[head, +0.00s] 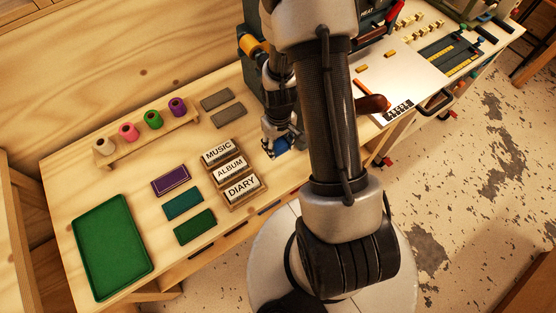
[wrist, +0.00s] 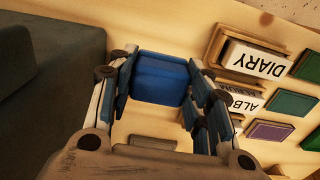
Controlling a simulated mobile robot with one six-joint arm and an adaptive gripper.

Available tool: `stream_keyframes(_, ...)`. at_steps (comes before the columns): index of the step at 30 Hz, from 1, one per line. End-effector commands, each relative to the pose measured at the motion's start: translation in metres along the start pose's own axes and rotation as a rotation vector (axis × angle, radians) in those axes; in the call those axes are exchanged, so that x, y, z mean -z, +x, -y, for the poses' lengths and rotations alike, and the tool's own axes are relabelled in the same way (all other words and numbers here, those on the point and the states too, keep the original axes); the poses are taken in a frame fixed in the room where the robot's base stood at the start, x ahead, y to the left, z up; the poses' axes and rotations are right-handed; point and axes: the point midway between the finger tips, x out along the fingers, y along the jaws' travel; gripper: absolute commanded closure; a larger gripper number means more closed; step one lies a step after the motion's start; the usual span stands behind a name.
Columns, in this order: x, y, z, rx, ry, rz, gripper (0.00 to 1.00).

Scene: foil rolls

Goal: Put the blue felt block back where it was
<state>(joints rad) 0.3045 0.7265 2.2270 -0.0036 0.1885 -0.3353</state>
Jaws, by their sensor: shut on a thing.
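My gripper (head: 279,140) is near the table's front edge, right of the label stands, pointing down. It is shut on the blue felt block (wrist: 160,78), with a finger on each of two sides of it in the wrist view. In the head view only a small part of the blue felt block (head: 282,152) shows below the fingers. Whether it touches the table is not clear.
Wooden stands labelled MUSIC (head: 217,151), ALBUM (head: 229,168) and DIARY (head: 241,187) are left of my gripper. Two grey pads (head: 216,100) lie behind. Purple (head: 171,180), teal and green pads, a green tray (head: 112,246) and a spool rack (head: 147,141) are farther left. A dark machine (wrist: 50,100) is close by.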

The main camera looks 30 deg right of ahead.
Motion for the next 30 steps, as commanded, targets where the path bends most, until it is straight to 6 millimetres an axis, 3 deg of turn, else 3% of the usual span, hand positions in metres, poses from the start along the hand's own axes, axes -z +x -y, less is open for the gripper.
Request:
stream_keyframes(1,-0.001,0.018,0.001,0.002,0.000,0.004,0.77)
stream_keyframes(6,0.000,0.050,0.000,0.000,0.000,0.001,0.77)
stream_keyframes(14,0.000,0.068,0.000,0.000,0.000,0.000,0.77)
stream_keyframes(20,0.000,0.099,0.000,0.000,0.000,0.001,0.77)
stream_keyframes(30,0.001,0.103,0.000,0.000,0.000,-0.001,0.77)
